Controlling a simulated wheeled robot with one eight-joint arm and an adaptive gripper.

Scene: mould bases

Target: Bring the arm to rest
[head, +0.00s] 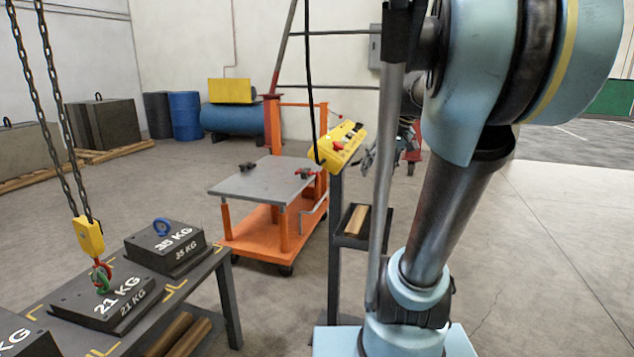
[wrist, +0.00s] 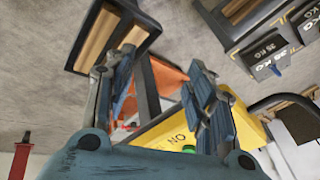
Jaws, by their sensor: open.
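My arm rises from its light-blue base in the right half of the head view, its upper joint filling the top right. My gripper (wrist: 160,82) shows in the wrist view with its two fingers spread apart and nothing held between them. Beyond the fingers are the orange cart, the dark stand and the yellow control pendant (wrist: 172,128). The pendant (head: 338,146) hangs by a black cable in the head view, left of my arm. In the head view my gripper is mostly hidden behind my arm.
A dark stand (head: 350,242) holds wooden pieces. An orange cart (head: 262,232) with a grey top stands behind it. At left, a bench (head: 212,266) carries weight-marked mould bases (head: 112,298); a chain hook (head: 90,238) hangs over the 21 KG one. Floor at right is clear.

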